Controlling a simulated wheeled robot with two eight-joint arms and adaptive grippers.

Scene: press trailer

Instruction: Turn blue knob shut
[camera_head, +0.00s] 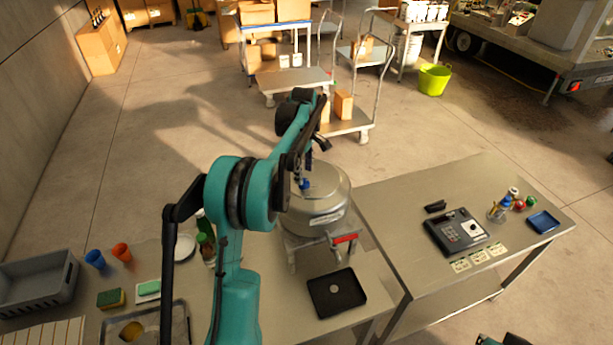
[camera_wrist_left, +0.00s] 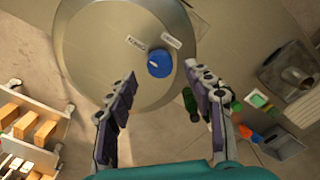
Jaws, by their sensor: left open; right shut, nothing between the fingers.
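The blue knob (camera_wrist_left: 158,64) sits on top of the round metal vessel (camera_wrist_left: 90,45) in the left wrist view, with a small white mark on its left side. Two white labels stand beside it, too small to read surely. My left gripper (camera_wrist_left: 160,69) is open, its fingertips on either side of the knob in the picture; contact cannot be told. In the head view the knob (camera_head: 304,185) shows below that gripper (camera_head: 308,160), on the lid of the vessel (camera_head: 325,205). Only a small teal and black part of my right arm shows at the bottom right edge; its fingers are not visible.
A red handle (camera_head: 345,238) sits below the vessel's front, above a black tray (camera_head: 336,293). A green bottle (camera_head: 206,247) stands left of the vessel. The right table holds a grey keypad device (camera_head: 458,232). Carts (camera_head: 345,122) stand behind.

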